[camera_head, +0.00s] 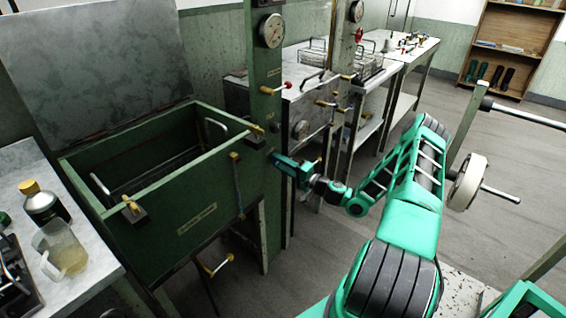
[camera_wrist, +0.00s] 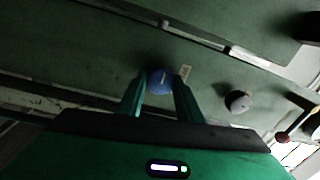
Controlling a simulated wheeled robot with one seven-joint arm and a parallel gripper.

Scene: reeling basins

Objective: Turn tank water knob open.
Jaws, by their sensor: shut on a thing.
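The green tank (camera_head: 200,212) stands open at the left with its raised lid (camera_head: 85,75) behind it. A green post (camera_head: 262,85) rises at its right corner. My gripper (camera_head: 276,158) reaches in from the right to the post beside the tank. In the wrist view, my gripper's fingers (camera_wrist: 160,90) close on both sides of a round blue knob (camera_wrist: 160,79) on a green surface. A small label (camera_wrist: 186,72) sits just right of the knob. In the head view, the gripper hides the knob. How far the knob is turned cannot be told.
A grey round fitting (camera_wrist: 238,101) and a red-tipped lever (camera_wrist: 283,137) lie right of the knob. A pressure gauge (camera_head: 271,31) is higher on the post. A jug (camera_head: 62,248) and bottle (camera_head: 46,204) stand at left. Open floor (camera_head: 335,240) lies below my arm.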

